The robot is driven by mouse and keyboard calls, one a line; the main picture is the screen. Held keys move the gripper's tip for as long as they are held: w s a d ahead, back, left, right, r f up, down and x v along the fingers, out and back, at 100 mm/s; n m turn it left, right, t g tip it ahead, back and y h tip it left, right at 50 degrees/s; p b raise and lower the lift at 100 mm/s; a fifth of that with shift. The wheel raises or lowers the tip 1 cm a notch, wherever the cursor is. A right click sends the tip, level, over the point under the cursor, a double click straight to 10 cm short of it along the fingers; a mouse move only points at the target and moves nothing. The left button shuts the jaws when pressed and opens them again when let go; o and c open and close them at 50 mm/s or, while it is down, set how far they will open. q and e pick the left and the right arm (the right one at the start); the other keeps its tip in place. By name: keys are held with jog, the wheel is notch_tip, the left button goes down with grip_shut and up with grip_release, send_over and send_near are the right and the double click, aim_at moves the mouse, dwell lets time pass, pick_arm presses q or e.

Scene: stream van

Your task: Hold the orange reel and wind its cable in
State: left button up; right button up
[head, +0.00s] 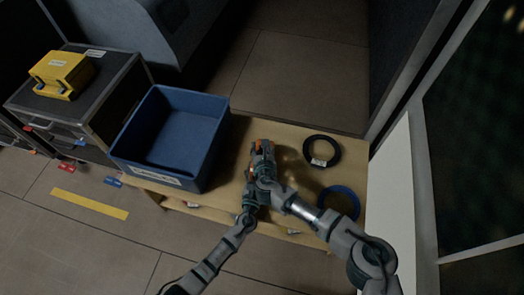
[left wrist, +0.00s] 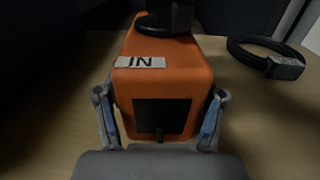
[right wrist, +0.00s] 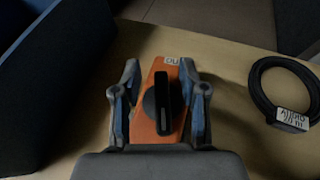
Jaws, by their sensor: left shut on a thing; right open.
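The orange reel (left wrist: 195,65) stands on the wooden bench (head: 290,140), with a white label reading IN and a dark square panel facing my left wrist. My left gripper (left wrist: 160,100) is shut on the reel, one finger on each side. A black crank or knob (right wrist: 161,105) sits on top of the reel. My right gripper (right wrist: 158,75) is open above it, fingers either side of the knob with small gaps. In the head view the two grippers overlap and hide most of the reel (head: 257,146). I cannot make out its cable.
A blue bin (head: 205,150) stands at the bench's left end. A tagged black cable coil (head: 337,151) and a blue coil (head: 340,188) lie on the right. A yellow case (head: 62,72) sits on a black crate at far left. A white panel (head: 398,190) borders the right.

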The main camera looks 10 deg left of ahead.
aim_at(262, 151)
notch_tip(262, 151, up, 7)
jog(key=shift+r, duration=0.1)
